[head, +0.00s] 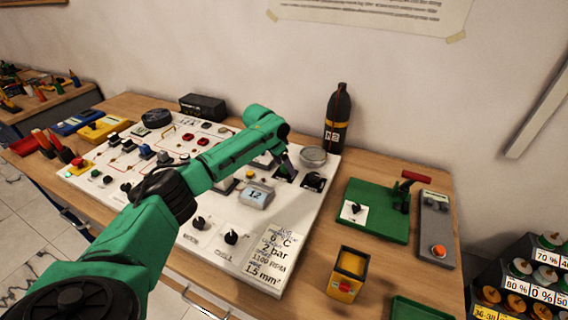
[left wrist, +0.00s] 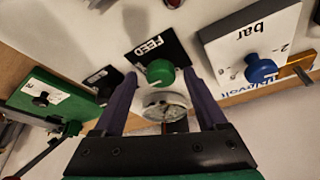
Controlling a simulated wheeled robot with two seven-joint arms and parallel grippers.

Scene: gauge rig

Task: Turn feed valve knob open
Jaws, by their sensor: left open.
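The feed valve knob (left wrist: 160,72) is round and green, with a pale mark at its lower edge. It sits on a black plate lettered FEED (left wrist: 148,46) in the left wrist view. My left gripper (left wrist: 160,77) is open, with one dark finger on each side of the knob; I cannot tell if either touches it. In the head view my left gripper (head: 284,163) is over the back right of the white panel (head: 205,252), and the knob is hard to make out behind it. My right gripper is not in view.
A round gauge (left wrist: 163,105) is close to the knob, between my fingers in the picture. A white box with a blue knob (left wrist: 260,69) stands to the right there. In the head view, a dark bottle (head: 338,118) and a green board (head: 375,222) stand near the panel.

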